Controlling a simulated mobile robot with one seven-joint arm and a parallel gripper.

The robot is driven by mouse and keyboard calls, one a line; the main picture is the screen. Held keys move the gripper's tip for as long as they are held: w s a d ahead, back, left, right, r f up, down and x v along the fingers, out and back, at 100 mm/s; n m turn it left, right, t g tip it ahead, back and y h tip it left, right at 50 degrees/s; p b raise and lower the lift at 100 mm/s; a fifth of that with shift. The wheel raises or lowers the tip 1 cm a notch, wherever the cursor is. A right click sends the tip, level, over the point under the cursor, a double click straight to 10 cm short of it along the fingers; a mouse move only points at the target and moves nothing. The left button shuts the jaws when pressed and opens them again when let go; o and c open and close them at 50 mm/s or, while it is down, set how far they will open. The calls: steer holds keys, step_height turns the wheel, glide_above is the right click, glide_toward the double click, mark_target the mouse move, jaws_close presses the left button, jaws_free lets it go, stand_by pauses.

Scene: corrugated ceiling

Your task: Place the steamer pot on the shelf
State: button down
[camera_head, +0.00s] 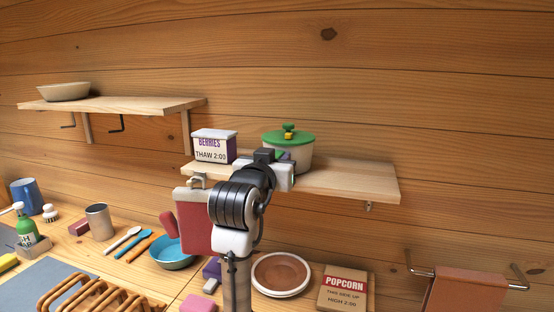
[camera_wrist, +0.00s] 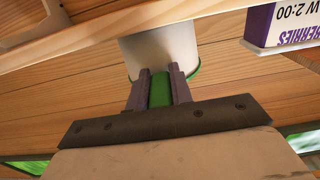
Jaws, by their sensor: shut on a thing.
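The steamer pot (camera_head: 300,154) has a pale body and a green lid with a yellow-and-green knob. It is upright over the right wooden shelf (camera_head: 350,182), right of the berries box. My gripper (camera_head: 282,156) is in front of the pot, shut on its green side handle. In the wrist view, which is upside down, the gripper's two purple fingers (camera_wrist: 158,88) clasp the green handle, with the pale pot wall (camera_wrist: 165,50) just beyond. The shelf's front edge (camera_wrist: 110,32) hides the pot's base there, so I cannot tell whether it touches the shelf.
The berries box (camera_head: 214,146) stands on the shelf's left end. A higher shelf (camera_head: 130,104) at left holds a bowl (camera_head: 64,91). The shelf's right part is bare. Below are a blue pan (camera_head: 172,254), a plate (camera_head: 281,274) and a popcorn box (camera_head: 343,289).

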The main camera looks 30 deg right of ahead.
steer(key=c, duration=1.3)
jaws_free()
steer(key=shift+o, duration=0.2)
steer(key=b+v, duration=0.3)
steer(key=v, duration=0.9)
steer(key=shift+b, duration=0.3)
